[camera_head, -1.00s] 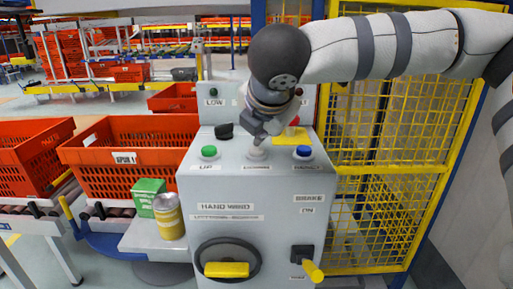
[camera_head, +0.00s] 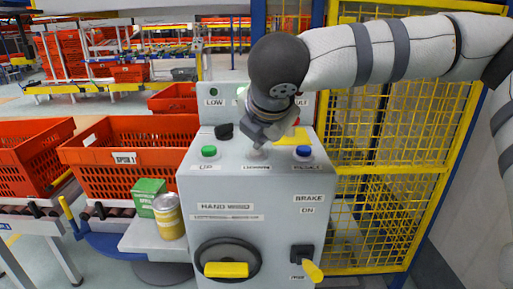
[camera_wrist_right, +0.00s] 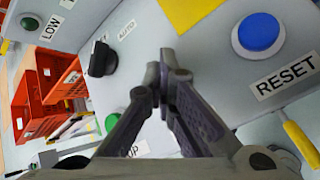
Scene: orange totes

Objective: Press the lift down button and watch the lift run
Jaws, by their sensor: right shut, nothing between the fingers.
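The grey control panel (camera_head: 230,180) stands in front of me. My right gripper (camera_head: 257,150) is shut and empty. Its fingertips point down at the panel top, just behind the label DOWN (camera_head: 256,168). The lift down button is hidden behind the fingers in both views, so I cannot tell whether they touch it or how far it is pressed. In the right wrist view the closed fingertips (camera_wrist_right: 166,75) are over the panel. The green UP button (camera_head: 208,151) is left of the gripper and the blue RESET button (camera_head: 303,151) is right. My left gripper is not in view.
A black selector knob (camera_head: 224,131) and a yellow plate (camera_head: 291,137) flank the gripper. A handwheel (camera_head: 227,250) and brake lever (camera_head: 312,270) are on the panel front. Orange totes (camera_head: 120,140) stand left. A yellow mesh fence (camera_head: 390,190) is right.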

